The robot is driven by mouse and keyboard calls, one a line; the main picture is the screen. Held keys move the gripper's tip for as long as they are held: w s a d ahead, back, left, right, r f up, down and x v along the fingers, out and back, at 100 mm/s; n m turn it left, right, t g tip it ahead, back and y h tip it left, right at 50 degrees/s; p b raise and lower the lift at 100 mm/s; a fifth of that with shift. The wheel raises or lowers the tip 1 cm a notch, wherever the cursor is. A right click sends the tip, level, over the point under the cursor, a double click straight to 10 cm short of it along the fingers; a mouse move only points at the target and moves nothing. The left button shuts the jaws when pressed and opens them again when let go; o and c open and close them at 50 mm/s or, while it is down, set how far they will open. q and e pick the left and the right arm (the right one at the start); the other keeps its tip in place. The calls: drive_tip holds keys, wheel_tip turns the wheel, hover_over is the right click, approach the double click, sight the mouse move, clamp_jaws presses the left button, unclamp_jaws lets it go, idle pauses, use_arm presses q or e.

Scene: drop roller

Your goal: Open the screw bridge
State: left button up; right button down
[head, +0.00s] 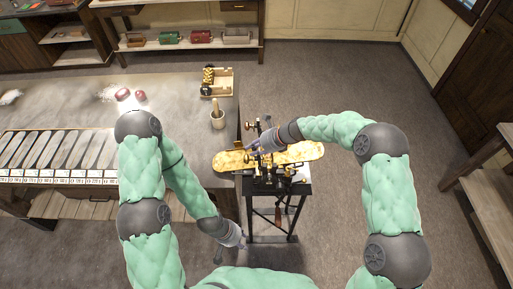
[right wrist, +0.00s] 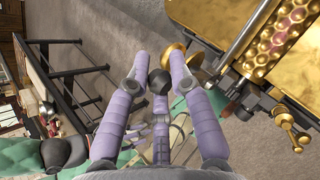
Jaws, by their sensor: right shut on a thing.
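The drop roller machine (head: 283,181) stands on a black stand, with a long brass tray (head: 304,153) across it. I cannot clearly pick out its screw bridge from the other parts. My right gripper (head: 256,147) is at the machine's left side. In the right wrist view, its lilac fingers (right wrist: 158,72) are closed around a dark round knob (right wrist: 157,82). A brass disc (right wrist: 173,56) is just behind the fingertips, and the dimpled brass roller (right wrist: 281,40) is at upper right. My left gripper (head: 238,242) hangs low, left of the stand, away from the machine; its fingers are too small to read.
A grey counter (head: 180,95) is left of the machine, with a mortar (head: 217,117), a wooden box of brass rollers (head: 217,82) and red items (head: 124,94). Shelves line the back wall. Floor is clear right of the machine, up to a wooden bench (head: 492,180).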

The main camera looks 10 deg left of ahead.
drive_tip(key=shift+a+r, duration=0.15)
drive_tip(key=shift+r, duration=0.05)
drive_tip(key=c, duration=1.4)
unclamp_jaws()
drive_tip(key=o, duration=0.3)
drive_tip(key=shift+a+f, duration=0.1)
drive_tip(key=shift+f, duration=0.05)
drive_tip(key=shift+d+r, duration=0.25)
drive_tip(key=shift+d, duration=0.15)
drive_tip(key=v, duration=1.1)
drive_tip(key=shift+r, duration=0.15)
